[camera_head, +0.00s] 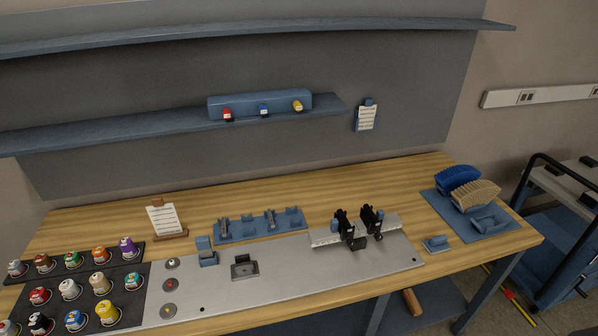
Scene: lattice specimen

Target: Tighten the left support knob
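Two black supports stand side by side on a light grey slotted block on the metal plate, right of the bench's middle. The left support (344,226) leans slightly and has a dark round part, seemingly its knob (351,231), low on its front. The right support (369,218) looks alike and stands just beside it. The knobs are small and dark, so how tight they are cannot be told. Neither of my grippers shows in the head view, and nothing touches the supports.
The metal plate (300,283) lies on the wooden bench (470,250). Dark trays with several coloured-cap jars stand at left. A blue fixture (245,229) lies behind the plate. Brushes (475,192) stand on a blue mat at right. A shelf (170,130) runs above; a cart stands at far right.

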